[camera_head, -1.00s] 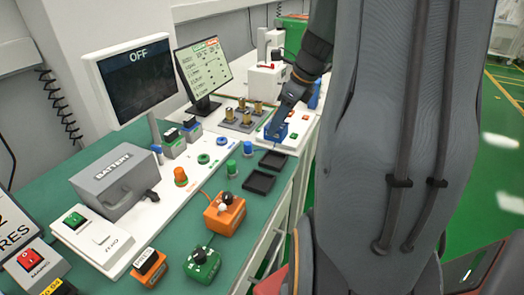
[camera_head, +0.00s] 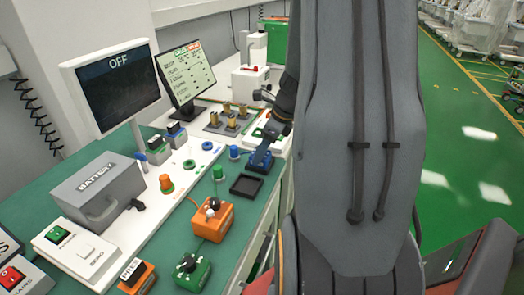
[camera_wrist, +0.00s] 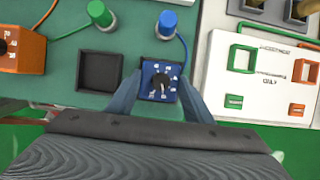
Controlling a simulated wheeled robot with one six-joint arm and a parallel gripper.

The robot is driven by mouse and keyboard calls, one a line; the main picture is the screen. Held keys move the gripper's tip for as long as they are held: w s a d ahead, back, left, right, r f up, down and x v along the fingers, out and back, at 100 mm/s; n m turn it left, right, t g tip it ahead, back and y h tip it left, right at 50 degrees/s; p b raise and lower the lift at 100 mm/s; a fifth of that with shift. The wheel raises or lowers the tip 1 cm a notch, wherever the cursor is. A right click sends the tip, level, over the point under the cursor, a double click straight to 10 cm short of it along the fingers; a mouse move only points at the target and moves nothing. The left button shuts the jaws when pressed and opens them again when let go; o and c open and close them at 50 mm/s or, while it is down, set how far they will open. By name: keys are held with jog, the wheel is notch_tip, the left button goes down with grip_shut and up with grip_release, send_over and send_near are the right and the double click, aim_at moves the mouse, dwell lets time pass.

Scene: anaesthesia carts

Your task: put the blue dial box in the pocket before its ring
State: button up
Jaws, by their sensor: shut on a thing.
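The blue dial box (camera_head: 261,163) has a black knob and white marks on top, which show in the wrist view (camera_wrist: 160,82). My gripper (camera_wrist: 161,90) is shut on it, one finger on each side. The box is where the farther black pocket lay, in front of a blue post (camera_head: 234,153) with a blue cable to the box. That pocket is hidden by the box, and I cannot tell whether the box is seated or just above. The nearer black pocket (camera_head: 246,186) is empty, left of the box in the wrist view. A blue ring (camera_head: 207,146) and green ring (camera_head: 189,164) lie on the white panel.
A green post (camera_head: 218,173) stands near the empty pocket. An orange box (camera_head: 212,219) with a black knob and a green dial box (camera_head: 192,270) stand nearer on the green bench. A white panel with green and orange frames (camera_wrist: 265,75) is right of the gripper.

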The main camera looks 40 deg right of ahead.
jog(key=shift+f, duration=0.15)
jog(key=o, duration=1.6)
